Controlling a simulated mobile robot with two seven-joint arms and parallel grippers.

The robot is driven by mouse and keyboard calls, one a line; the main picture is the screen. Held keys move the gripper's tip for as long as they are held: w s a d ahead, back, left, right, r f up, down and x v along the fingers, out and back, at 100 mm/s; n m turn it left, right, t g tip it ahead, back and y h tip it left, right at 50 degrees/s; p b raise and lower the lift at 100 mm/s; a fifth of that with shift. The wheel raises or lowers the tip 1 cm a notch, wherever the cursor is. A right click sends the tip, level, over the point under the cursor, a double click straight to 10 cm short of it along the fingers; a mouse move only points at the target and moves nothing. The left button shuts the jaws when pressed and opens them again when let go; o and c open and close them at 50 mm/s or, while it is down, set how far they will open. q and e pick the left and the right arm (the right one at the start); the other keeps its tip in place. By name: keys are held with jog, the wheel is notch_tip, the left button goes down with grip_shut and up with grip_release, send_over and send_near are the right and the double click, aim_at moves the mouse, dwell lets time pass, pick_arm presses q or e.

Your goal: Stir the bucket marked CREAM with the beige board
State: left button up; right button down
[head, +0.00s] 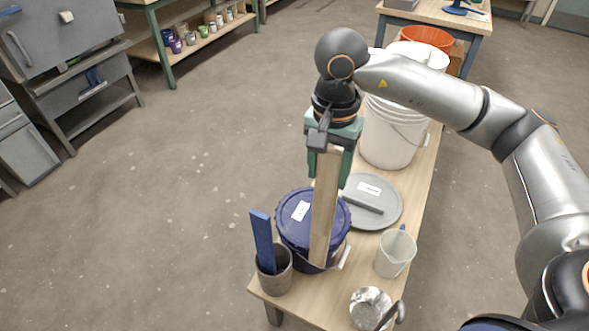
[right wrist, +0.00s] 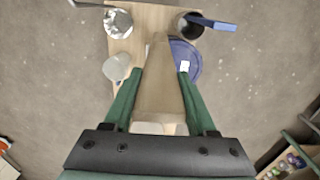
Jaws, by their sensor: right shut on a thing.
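My right gripper (head: 328,172) is shut on the beige board (head: 324,222) and holds it roughly upright, long end down. The board's lower end shows in front of the blue lidded bucket (head: 290,235); I cannot tell if it touches. In the right wrist view the board (right wrist: 158,92) runs between the green fingers (right wrist: 160,76). The blue lid has a white label, too small to read. A white bucket (head: 385,145) stands farther back, its top partly hidden by my right arm. No CREAM mark is readable. My left gripper is out of view.
A grey lid (head: 389,215) with a label and a dark bar lies on the table. A cup (head: 275,284) with a blue board, a pale jug (head: 394,256) and a metal pot (head: 367,311) stand near the front. An orange bucket (head: 428,37) is at the back.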

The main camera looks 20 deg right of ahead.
jog(key=shift+s+d+r+b, duration=0.1)
jog(key=shift+s+d+r, duration=0.05)
jog(key=shift+s+d, duration=0.55)
jog(key=shift+s+d+r+b, duration=0.2)
jog(key=shift+s+d, duration=0.25)
jog(key=shift+d, duration=0.4)
jog(key=shift+s+d+r+b, duration=0.1)
jog(key=shift+s+d+r, duration=0.05)
jog(key=shift+s+d, duration=0.55)
jog(key=shift+w+d, duration=0.1)
